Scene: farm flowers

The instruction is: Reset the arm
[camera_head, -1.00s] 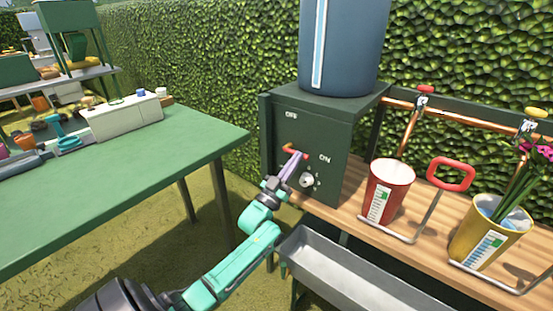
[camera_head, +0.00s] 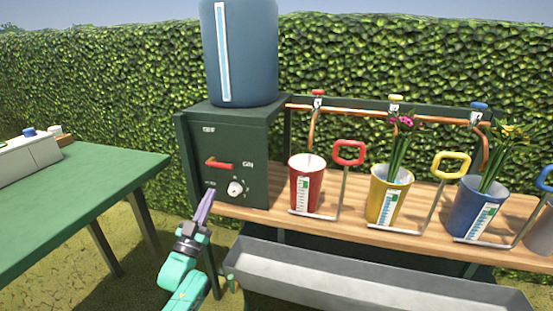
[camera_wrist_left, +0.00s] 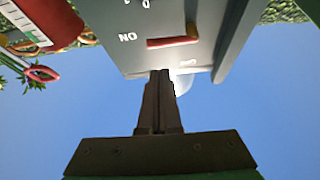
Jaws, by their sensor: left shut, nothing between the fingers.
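My left gripper (camera_head: 206,207) is shut and empty, in front of the lower left part of the dark green control box (camera_head: 245,143). The box has a red lever (camera_head: 219,165) and a white knob (camera_head: 235,188), with OFF and ON lettering. The lever lies roughly level and the gripper is below it, apart from it. In the left wrist view the shut fingers (camera_wrist_left: 162,78) point toward the box, and the red lever (camera_wrist_left: 172,41) shows just beyond the tips. My right gripper is not in view.
A blue tank (camera_head: 245,60) stands on the box. Red (camera_head: 306,185), yellow (camera_head: 386,197) and blue (camera_head: 478,208) buckets stand on the wooden shelf, the latter two with flowers. A grey trough (camera_head: 350,280) lies in front. A green table (camera_head: 85,200) is at left.

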